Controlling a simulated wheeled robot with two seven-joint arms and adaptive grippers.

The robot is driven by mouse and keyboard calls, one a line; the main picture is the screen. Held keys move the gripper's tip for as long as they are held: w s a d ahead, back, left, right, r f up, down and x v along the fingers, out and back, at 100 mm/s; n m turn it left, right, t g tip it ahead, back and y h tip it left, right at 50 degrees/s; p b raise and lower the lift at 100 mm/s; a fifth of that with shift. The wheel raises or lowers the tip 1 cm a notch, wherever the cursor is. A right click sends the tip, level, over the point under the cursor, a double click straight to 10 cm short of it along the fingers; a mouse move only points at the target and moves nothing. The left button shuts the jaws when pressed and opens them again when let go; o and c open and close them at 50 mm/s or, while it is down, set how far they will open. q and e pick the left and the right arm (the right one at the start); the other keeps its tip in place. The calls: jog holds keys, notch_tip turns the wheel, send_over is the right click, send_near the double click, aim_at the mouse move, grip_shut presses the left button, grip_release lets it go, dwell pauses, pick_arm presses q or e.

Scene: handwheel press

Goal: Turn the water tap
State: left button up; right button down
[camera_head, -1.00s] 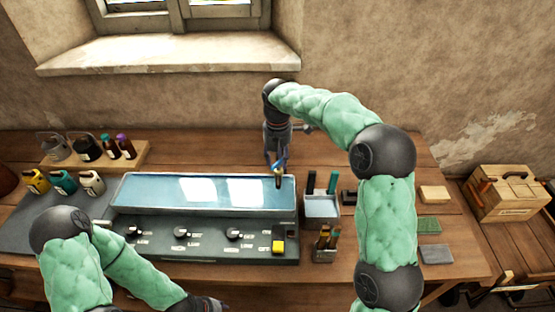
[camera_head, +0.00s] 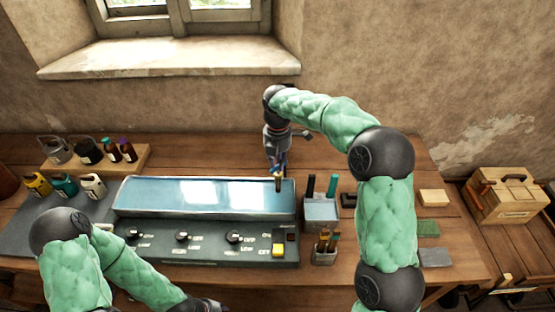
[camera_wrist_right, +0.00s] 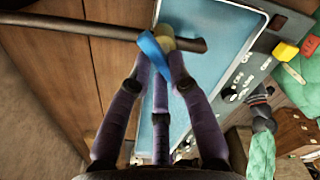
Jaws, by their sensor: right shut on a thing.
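The water tap (camera_wrist_right: 195,44) is a dark pipe with a brass-coloured top and a flat blue handle (camera_wrist_right: 152,50) in the right wrist view. Its spout (camera_head: 279,184) shows over the back right of the water basin in the head view. My right gripper (camera_wrist_right: 160,62) has its purple fingers closed around the tap's blue handle. It also shows in the head view (camera_head: 278,166), pointing down behind the basin, where it mostly hides the handle. My left gripper (camera_head: 207,304) is low at the bottom edge, away from the tap, and its fingers are unclear.
The long basin (camera_head: 122,196) has a front panel with knobs and a yellow switch (camera_head: 279,250). A cup with dark and teal tools (camera_head: 321,207) stands right of it, with a smaller tool holder (camera_head: 325,255) in front. Bottles (camera_head: 64,184) stand at left.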

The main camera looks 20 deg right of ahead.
jog(key=m+p, duration=0.3)
jog(key=p, duration=0.1)
jog(key=shift+r+m, duration=0.2)
jog(key=shift+m, duration=0.2)
jog(key=shift+d+m+p, duration=0.1)
jog(key=shift+m+p, duration=0.65)
jog(key=shift+m, duration=0.45)
jog(key=shift+f+m+p, duration=0.15)
jog(key=shift+m+p, duration=0.4)
jog(key=shift+m, duration=0.55)
jog(key=c, duration=1.1)
grip_release()
jog(key=shift+c, duration=0.2)
